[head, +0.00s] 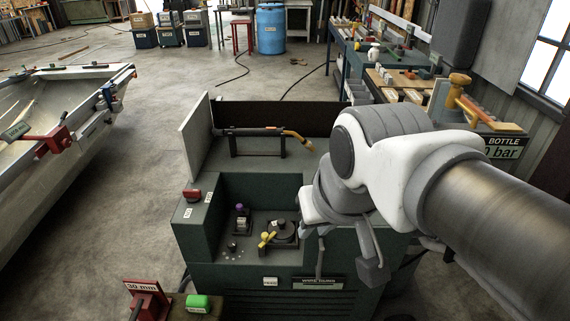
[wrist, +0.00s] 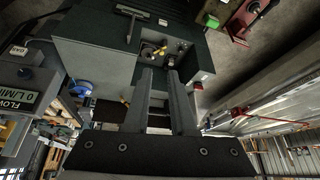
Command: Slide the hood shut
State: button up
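A dark green machine (head: 285,290) with an open recess in its top stands in front of me. The recess holds a black spool-like part (head: 283,230) with a yellow lever and a small purple-topped bottle (head: 241,217). A dark green cover with a grey bar handle (wrist: 132,14) lies beside the recess in the wrist view; it appears to be the hood, drawn clear of the recess. In the head view my arm hides much of it. My gripper (wrist: 160,72) is open and empty, its fingers apart above the machine near the recess. I see no contact with the handle.
A pale upright panel (head: 197,140) and a torch in a cradle (head: 265,135) stand on the machine's rear. A red stand (head: 147,299) is at front left. A workbench (head: 345,72) and a bottle sign (head: 505,147) are at right. Floor is free toward the left boat hull (head: 50,115).

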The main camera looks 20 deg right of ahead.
jog(key=w+d+f+m+b, duration=0.1)
jog(key=w, duration=0.1)
jog(key=w+d+f+m+g, duration=0.1)
jog(key=w+m, duration=0.1)
jog(key=w+d+f+m+g+b, duration=0.1)
jog(key=w+f, duration=0.1)
jog(key=w, duration=0.1)
jog(key=shift+m+b, duration=0.3)
jog(key=shift+m, duration=0.1)
grip_shut()
jog(key=m+g+y+b, duration=0.35)
jog(key=m+b, duration=0.25)
jog(key=m, duration=0.8)
send_over(332, 250)
jog(key=s+d, duration=0.2)
jog(key=s, duration=0.1)
notch_tip(332, 250, down, 24)
jog(key=shift+t+y, duration=0.25)
jog(key=shift+y, duration=0.2)
jog(key=b+x, duration=0.2)
jog(key=x, duration=0.8)
jog(key=shift+s+f, duration=0.1)
